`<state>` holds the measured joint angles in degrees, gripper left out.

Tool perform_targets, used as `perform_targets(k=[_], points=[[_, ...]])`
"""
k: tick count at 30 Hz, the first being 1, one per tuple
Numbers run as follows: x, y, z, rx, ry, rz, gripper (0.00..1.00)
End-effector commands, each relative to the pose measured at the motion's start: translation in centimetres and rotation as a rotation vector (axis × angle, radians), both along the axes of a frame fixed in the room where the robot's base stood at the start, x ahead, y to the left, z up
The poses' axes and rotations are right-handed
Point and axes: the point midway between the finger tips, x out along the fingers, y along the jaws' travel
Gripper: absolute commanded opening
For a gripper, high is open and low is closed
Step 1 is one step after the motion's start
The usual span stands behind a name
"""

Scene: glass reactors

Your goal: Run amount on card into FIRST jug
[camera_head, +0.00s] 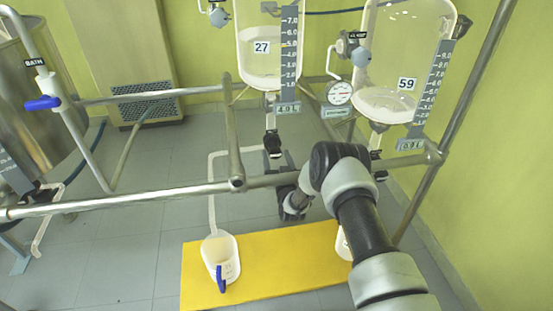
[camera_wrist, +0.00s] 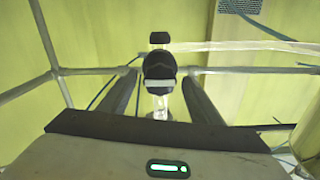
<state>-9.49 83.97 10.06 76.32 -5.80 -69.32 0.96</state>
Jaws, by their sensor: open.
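A glass reactor (camera_head: 270,45) labelled 27 holds pale liquid and has a scale strip (camera_head: 289,55) on its right. A black outlet valve (camera_head: 272,143) sits under it. A pale pipe (camera_head: 212,190) leads from there left and down to a white jug (camera_head: 221,258) with a blue handle. A second jug (camera_head: 343,243) is mostly hidden behind my arm. My gripper (camera_head: 277,160) is just below the valve. In the wrist view, its open fingers (camera_wrist: 160,80) stand either side of the black valve (camera_wrist: 159,65), with gaps visible. I cannot make out a card.
A second reactor (camera_head: 395,60) labelled 59 stands right, with a round gauge (camera_head: 339,93) beside it. A steel rail (camera_head: 130,202) crosses in front of the reactors. Both jugs stand on a yellow mat (camera_head: 285,262). A steel vessel (camera_head: 40,110) stands left.

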Motion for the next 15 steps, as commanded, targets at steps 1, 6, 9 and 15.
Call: perform_targets(k=[1, 6, 9, 15], points=[[0.07, 0.04, 0.01, 0.000, 0.000, 0.000, 0.57], [0.07, 0.01, 0.03, 0.000, 0.000, 0.000, 0.57], [0.06, 0.01, 0.03, 0.000, 0.000, 0.000, 0.46], [0.05, 0.00, 0.02, 0.000, 0.000, 0.000, 0.16]])
